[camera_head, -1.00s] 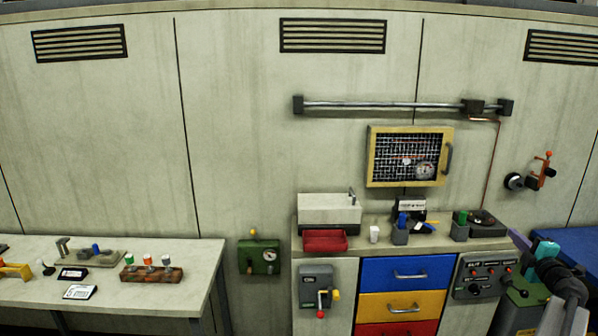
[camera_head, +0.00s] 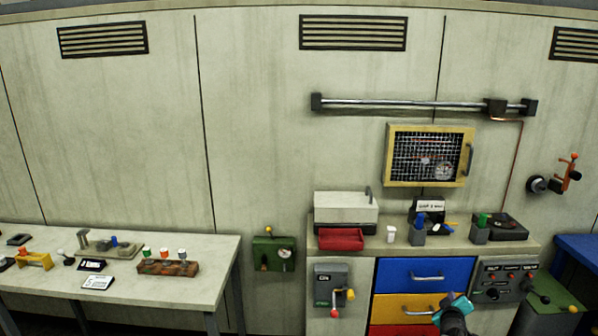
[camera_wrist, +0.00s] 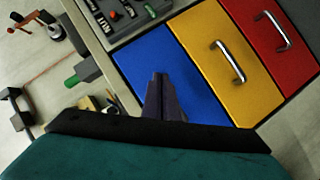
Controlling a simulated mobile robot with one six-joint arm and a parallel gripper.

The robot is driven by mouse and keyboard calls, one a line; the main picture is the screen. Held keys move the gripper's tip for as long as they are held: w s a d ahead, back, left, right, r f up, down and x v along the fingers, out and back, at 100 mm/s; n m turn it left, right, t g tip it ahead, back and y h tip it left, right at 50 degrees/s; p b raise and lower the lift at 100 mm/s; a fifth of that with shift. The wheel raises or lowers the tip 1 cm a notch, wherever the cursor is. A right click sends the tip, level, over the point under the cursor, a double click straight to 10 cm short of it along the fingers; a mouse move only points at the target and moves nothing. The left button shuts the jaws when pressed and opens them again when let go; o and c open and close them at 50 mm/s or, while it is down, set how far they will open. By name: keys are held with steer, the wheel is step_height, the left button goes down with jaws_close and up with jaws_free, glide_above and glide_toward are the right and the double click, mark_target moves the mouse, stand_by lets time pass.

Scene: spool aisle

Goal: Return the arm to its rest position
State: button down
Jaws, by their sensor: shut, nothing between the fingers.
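My gripper (camera_wrist: 160,77) shows in the wrist view with its dark purple fingers together and nothing between them. It is seen against the blue drawer front (camera_wrist: 152,58), with the teal and black wrist housing below it. In the head view the end of my arm, teal and black, is low at the bottom edge, in front of the lower drawers. Its fingers cannot be made out there. Most of the arm is out of view.
The cabinet holds blue (camera_head: 425,274), yellow (camera_head: 392,306) and red drawers, with a lever box (camera_head: 330,289) left and a control panel (camera_head: 503,281) right. A red tray (camera_head: 341,239) and cups stand on top. A white table (camera_head: 215,275) with small items is left. Floor between them appears clear.

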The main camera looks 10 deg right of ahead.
steer(key=s+a+f+m+g+y, duration=0.3)
steer(key=s+a+f, duration=0.4)
steer(key=a+f, duration=0.75)
steer(key=s+a+f+g+y, duration=0.2)
steer(key=s+a+f+g, duration=0.35)
steer(key=a+f, duration=0.85)
steer(key=s+a+f+g+y+b, duration=0.1)
steer(key=s+a+g, duration=0.3)
steer(key=s+a, duration=0.8)
steer(key=s+a+f+g+y, duration=0.3)
steer(key=s+a+f+g, duration=0.1)
steer(key=s+a, duration=0.8)
steer(key=s, duration=0.3)
steer(key=shift+a+b, duration=0.2)
steer(key=shift+b, duration=0.15)
